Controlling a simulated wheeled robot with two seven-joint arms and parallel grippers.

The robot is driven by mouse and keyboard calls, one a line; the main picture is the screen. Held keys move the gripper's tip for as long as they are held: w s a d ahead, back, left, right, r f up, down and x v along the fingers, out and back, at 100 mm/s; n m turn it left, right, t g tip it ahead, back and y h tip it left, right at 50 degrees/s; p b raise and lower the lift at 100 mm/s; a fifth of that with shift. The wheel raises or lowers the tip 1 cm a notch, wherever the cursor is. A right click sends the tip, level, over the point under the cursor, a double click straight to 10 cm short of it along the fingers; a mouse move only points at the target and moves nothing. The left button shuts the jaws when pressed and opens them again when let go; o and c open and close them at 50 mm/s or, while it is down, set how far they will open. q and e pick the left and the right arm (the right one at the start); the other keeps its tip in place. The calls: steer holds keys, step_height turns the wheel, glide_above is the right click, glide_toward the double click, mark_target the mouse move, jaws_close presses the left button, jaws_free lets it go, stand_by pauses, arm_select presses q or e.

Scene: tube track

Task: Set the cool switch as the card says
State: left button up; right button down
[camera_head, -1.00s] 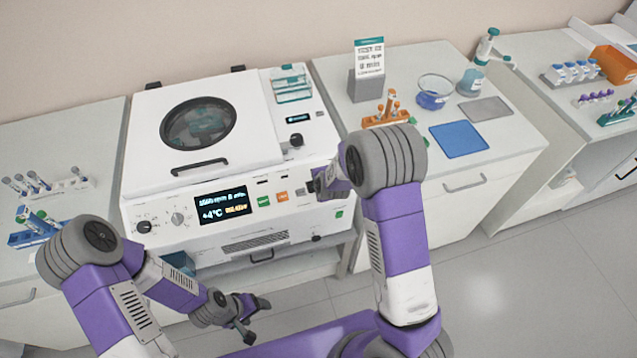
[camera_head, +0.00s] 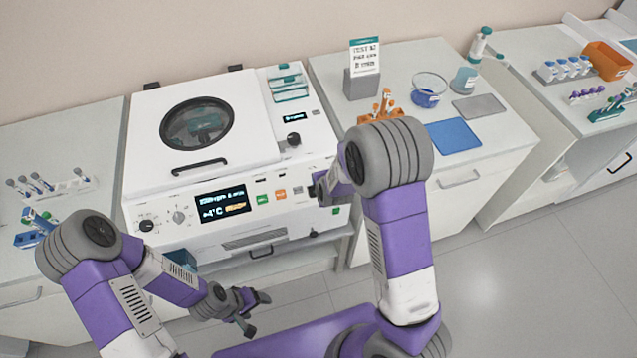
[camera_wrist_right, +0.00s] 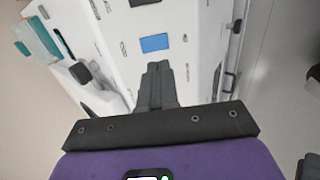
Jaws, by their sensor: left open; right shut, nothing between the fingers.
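The white centrifuge (camera_head: 240,150) has a front panel with a lit display (camera_head: 222,201) showing +4°C, two knobs, and green and orange buttons. In the right wrist view a blue square (camera_wrist_right: 155,43) lies on the panel just beyond my right fingertips. I cannot tell which control is the cool switch. My right gripper (camera_head: 319,190) is shut and empty, close to the panel's right part, partly hidden by my arm; its fingers (camera_wrist_right: 155,80) show in the wrist view. My left gripper (camera_head: 254,311) is open and empty, below the front. The card (camera_head: 366,55) stands upright on a grey holder; its text is too small to read surely.
An orange tube rack (camera_head: 380,112), a beaker (camera_head: 428,91) and a blue mat (camera_head: 454,137) are on the right bench. Tube racks (camera_head: 55,188) sit on the left bench. The floor in front is clear.

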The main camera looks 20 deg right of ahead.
arm_select(q)
step_height(320, 180, up, 2)
steer(key=shift+w+r+p, duration=0.1)
steer(key=shift+p, duration=0.85)
arm_select(e)
steer(key=v, duration=0.8)
steer(key=shift+r, duration=0.1)
steer(key=s+a+f+m+g+y+b, duration=0.1)
steer(key=s+f+m+g+b, duration=0.1)
steer(key=s+f+m, duration=0.45)
steer(key=s+f+m+g+b, duration=0.2)
steer(key=f+m, duration=0.1)
steer(key=f, duration=0.7)
arm_select(q)
step_height(320, 180, down, 6)
steer(key=b, duration=0.2)
steer(key=shift+f, duration=0.2)
arm_select(e)
steer(key=s+a+f+m+g+y, duration=0.2)
steer(key=s+a+f+m+y, duration=0.1)
steer(key=s+a+f+m, duration=0.3)
steer(key=s+f+m, duration=0.2)
steer(key=s+m, duration=0.2)
steer(key=m, duration=0.1)
steer(key=shift+a+f+g, duration=0.35)
steer(key=shift+g, duration=0.05)
arm_select(q)
steer(key=shift+c, duration=0.4)
arm_select(e)
steer(key=shift+s, duration=0.15)
